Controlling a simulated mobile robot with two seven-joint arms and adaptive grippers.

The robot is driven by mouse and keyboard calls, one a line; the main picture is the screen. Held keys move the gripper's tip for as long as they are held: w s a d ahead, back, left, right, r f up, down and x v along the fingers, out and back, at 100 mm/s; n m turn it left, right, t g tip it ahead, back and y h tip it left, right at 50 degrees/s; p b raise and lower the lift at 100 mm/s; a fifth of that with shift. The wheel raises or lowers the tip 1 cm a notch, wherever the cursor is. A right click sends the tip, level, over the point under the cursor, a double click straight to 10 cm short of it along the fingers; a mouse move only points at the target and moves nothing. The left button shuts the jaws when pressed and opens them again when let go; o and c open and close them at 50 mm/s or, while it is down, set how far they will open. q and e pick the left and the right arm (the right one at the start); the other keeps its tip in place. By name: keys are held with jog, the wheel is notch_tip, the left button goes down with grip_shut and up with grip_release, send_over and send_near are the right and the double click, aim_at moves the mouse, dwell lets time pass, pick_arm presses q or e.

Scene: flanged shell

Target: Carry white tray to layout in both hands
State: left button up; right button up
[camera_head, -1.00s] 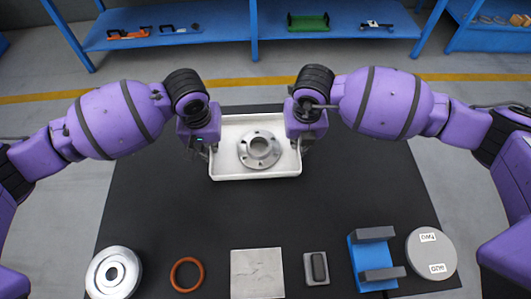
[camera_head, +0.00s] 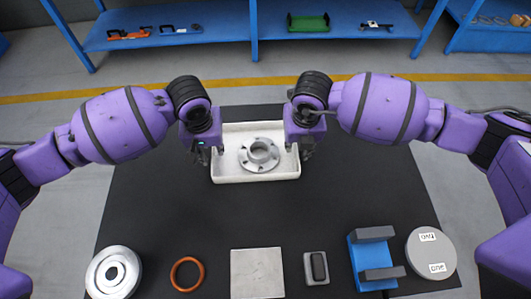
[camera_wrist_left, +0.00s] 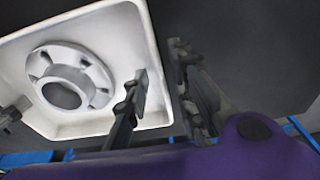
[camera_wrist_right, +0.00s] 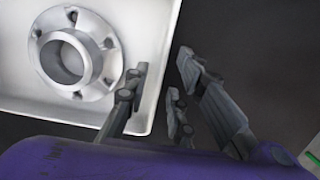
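The white tray (camera_head: 226,178) is at the far middle of the black table, with a grey flanged part (camera_head: 259,153) inside it. Its front wall faces the head camera, and it seems to rest on the table. My left gripper (camera_head: 208,157) is at its left wall. In the left wrist view the fingers (camera_wrist_left: 162,90) stand apart, one inside the tray and one outside. My right gripper (camera_head: 301,153) is at the right wall. Its fingers (camera_wrist_right: 158,95) also stand apart on both sides of the wall, with gaps visible. The flanged part lies flat, ring up.
Along the near edge lie a metal disc (camera_head: 113,273), an orange ring (camera_head: 187,274), a square plate (camera_head: 257,273), a small grey block (camera_head: 316,268), a blue fixture (camera_head: 371,260) and a labelled round disc (camera_head: 431,253). The table's middle is clear. Blue shelves (camera_head: 215,27) stand behind.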

jog(key=shift+r, duration=0.1)
pick_arm(q)
notch_tip(320, 180, up, 12)
jog(key=s, duration=0.1)
jog(key=shift+s, duration=0.4)
pick_arm(e)
notch_tip(320, 180, up, 12)
jog(key=s, duration=0.1)
jog(key=shift+s, duration=0.4)
pick_arm(q)
jog(key=shift+f, duration=0.15)
pick_arm(e)
jog(key=shift+f, duration=0.25)
